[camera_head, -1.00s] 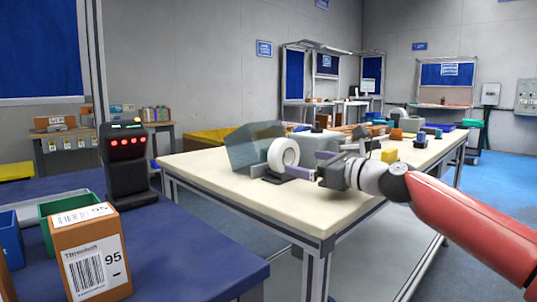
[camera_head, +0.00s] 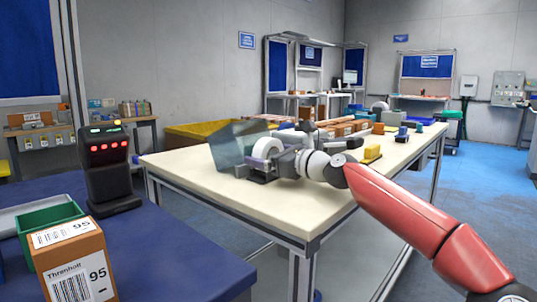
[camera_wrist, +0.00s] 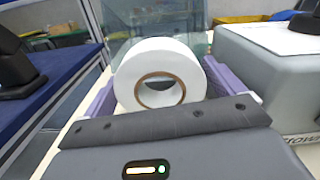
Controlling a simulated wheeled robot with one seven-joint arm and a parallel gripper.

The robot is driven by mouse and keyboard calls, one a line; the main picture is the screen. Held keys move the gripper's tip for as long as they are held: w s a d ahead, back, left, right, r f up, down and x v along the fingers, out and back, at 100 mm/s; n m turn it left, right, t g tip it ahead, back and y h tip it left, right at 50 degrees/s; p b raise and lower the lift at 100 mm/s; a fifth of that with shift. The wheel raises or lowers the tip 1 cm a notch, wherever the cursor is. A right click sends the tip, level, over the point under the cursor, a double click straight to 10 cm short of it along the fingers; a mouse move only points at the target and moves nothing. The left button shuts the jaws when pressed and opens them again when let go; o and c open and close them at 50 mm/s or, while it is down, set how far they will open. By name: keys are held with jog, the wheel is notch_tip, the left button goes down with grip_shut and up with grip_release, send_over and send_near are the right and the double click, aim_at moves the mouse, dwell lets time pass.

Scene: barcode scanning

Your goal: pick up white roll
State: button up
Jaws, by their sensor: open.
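The white roll (camera_wrist: 131,78) stands upright on its edge on the cream table, its brown core facing the wrist camera. It also shows in the head view (camera_head: 266,147), partly covered by my gripper. My gripper (camera_wrist: 157,98) is open, with one purple finger on each side of the roll. In the head view, my gripper (camera_head: 262,164) reaches in from the right, low over the table. Whether the fingers touch the roll cannot be told.
A translucent grey-green box (camera_head: 232,146) stands just behind the roll. A grey box (camera_wrist: 262,75) is close on the right in the wrist view. The front of the cream table (camera_head: 225,190) is clear. A black scanner (camera_head: 108,170) stands on the blue table at left.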

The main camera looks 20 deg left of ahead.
jog(key=c, duration=0.8)
jog(key=shift+r, duration=0.1)
